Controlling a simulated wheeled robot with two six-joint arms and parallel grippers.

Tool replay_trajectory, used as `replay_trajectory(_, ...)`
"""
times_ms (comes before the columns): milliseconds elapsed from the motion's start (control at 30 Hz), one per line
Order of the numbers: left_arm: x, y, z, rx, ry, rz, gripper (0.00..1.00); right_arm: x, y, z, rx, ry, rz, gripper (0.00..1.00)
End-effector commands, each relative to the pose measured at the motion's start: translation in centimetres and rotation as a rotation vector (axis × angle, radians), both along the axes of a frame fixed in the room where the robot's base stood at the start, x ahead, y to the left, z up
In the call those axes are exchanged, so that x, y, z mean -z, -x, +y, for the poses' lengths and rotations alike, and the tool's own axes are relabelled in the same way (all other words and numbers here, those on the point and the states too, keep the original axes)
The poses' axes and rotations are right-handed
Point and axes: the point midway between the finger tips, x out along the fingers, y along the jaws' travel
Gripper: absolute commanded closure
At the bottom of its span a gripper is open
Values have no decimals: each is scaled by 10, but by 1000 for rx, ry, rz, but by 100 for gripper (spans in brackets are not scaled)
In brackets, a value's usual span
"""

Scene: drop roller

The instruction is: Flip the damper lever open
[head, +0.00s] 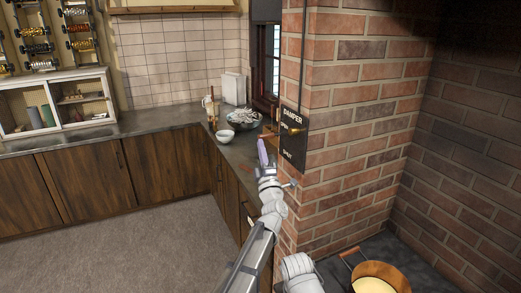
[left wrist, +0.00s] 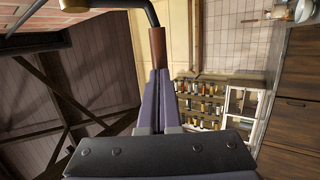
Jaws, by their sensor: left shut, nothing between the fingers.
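The dark damper plate (head: 289,145) is fixed to the brick pillar, with lettering at its top and bottom. A brass pivot (head: 294,131) sits on it. The lever's reddish-brown handle (head: 268,134) sticks out left of the plate, roughly level with the pivot. In the left wrist view, the wooden handle (left wrist: 157,46) hangs from a bent dark rod (left wrist: 151,13). My left gripper (head: 262,142) is shut and empty, with its purple fingers pointing up. Its tips (left wrist: 159,70) are at the handle's end; I cannot tell whether they touch. My right gripper is not in view.
The brick pillar (head: 340,125) stands close right of my left arm. A counter (head: 165,121) behind holds a bowl (head: 243,118) and a smaller white bowl (head: 224,136). A wooden-handled pot (head: 382,274) is at lower right. The floor (head: 130,235) at left is clear.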

Motion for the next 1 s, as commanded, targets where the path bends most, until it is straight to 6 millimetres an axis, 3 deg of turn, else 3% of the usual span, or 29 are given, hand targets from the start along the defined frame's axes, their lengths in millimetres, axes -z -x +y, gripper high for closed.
replay_trajectory(267, -3, -11, 5, -3, -81, -138, 100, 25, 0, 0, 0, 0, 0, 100)
replay_trajectory(433, -16, -14, 8, -1, -100, -172, 100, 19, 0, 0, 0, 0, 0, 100)
replay_trajectory(1000, -7, -9, 9, 0, -98, -170, 100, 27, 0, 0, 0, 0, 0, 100)
